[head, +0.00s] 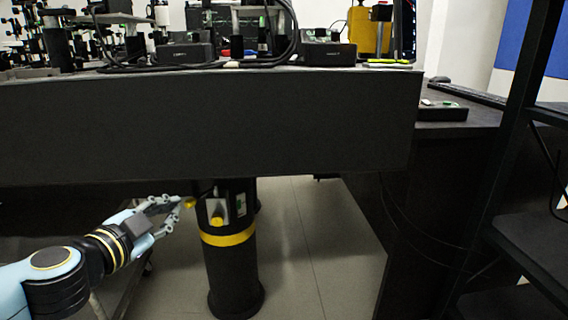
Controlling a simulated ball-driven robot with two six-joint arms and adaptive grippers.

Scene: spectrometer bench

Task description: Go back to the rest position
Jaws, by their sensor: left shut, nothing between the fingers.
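My left gripper (180,203) is in the head view at the lower left, at the end of my light blue and black arm. It is shut and nothing shows between its fingers. Its tips are below the bench's front edge, close in the picture to a black cylindrical leg with a yellow band (228,239). I cannot tell whether they touch it or the small yellow knob (190,203) there. My right gripper is not in view.
The optical bench (210,125) has a thick dark front and carries cables, black boxes (186,53) and optics. A dark side desk (470,117) and a black shelf frame (520,110) stand at the right. Bare tiled floor (325,240) shows between the leg and the desk.

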